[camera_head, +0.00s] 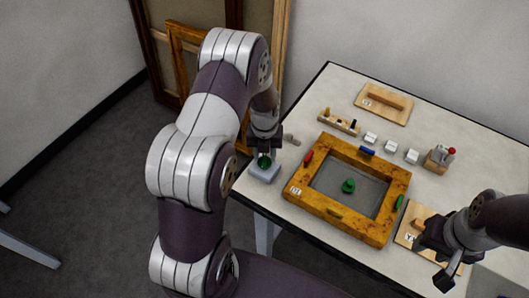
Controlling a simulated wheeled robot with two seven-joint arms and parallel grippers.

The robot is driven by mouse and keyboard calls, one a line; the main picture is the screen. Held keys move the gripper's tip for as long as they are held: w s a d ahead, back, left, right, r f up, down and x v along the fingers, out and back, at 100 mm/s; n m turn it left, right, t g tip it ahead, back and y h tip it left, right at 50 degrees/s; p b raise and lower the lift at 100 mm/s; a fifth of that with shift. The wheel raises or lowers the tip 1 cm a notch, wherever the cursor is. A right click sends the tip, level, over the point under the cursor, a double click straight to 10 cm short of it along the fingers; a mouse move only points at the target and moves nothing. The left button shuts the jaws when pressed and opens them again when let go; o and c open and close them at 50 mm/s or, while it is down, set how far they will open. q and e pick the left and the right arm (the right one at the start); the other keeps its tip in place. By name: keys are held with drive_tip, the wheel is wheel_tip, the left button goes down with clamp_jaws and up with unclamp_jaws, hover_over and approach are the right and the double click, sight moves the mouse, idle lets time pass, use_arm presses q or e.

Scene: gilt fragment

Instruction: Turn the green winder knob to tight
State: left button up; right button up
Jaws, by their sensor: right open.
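A green knob (264,162) sits on top of a small pale grey block (263,173) at the table's left corner. My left gripper (265,154) points down right at this knob, with its fingertips at the knob's level. The gripper partly hides the knob, and I cannot tell whether the fingers touch it or are closed on it. My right gripper (446,277) is open and empty, low at the right near the front of the table. No tight mark can be read at this size.
A wooden frame tray (335,222) with a dark recess holds another green piece (348,186); red, blue and green clips sit on its rim. Behind it are a wooden rack (339,122), several white blocks and a board with a handle (384,101). A wooden board (408,234) lies near my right gripper.

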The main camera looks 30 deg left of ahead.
sight(265, 156)
use_arm(q)
drive_tip(key=shift+s, duration=0.1)
drive_tip(key=shift+r, duration=0.35)
wheel_tip(265, 156, up, 12)
drive_tip(key=b, duration=0.2)
